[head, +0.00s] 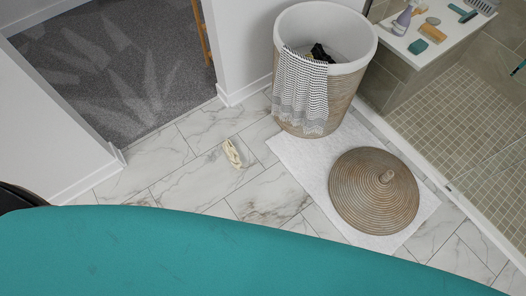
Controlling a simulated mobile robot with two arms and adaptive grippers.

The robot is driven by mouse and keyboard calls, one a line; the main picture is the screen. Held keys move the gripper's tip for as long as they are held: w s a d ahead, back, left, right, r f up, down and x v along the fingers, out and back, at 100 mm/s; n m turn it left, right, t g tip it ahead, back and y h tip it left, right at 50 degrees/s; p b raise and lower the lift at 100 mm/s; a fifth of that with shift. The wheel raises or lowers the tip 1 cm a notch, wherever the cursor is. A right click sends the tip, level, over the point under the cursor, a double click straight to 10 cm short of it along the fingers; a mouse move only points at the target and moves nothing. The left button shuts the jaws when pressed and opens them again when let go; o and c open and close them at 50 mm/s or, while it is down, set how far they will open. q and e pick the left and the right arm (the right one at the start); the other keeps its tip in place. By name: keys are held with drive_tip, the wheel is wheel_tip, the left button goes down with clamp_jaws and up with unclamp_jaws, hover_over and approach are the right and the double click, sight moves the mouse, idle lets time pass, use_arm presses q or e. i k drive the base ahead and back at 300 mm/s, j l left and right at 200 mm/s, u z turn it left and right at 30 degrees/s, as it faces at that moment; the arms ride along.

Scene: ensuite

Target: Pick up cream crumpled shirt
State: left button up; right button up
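A small cream crumpled cloth, which looks like the shirt (232,153), lies on the marble-patterned tile floor near the middle of the head view. It lies left of the white bath mat and apart from it. Neither of my grippers shows in the head view.
A tall round laundry basket (346,90) with a striped towel (301,92) over its rim stands behind the white mat (300,158). Its woven lid (373,191) lies on the mat. A bench (429,27) holds toiletries. A teal surface (200,255) fills the foreground.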

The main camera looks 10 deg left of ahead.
sight(232, 156)
drive_tip(key=z, duration=2.65)
drive_tip(key=k+j+z, duration=0.15)
drive_tip(key=k+j, duration=0.25)
drive_tip(key=j, duration=0.35)
drive_tip(key=k+j+z, duration=0.2)
drive_tip(key=k+j, duration=0.3)
drive_tip(key=j, duration=0.2)
drive_tip(key=k+j+z, duration=0.15)
drive_tip(key=k+j, duration=0.35)
drive_tip(key=j, duration=0.1)
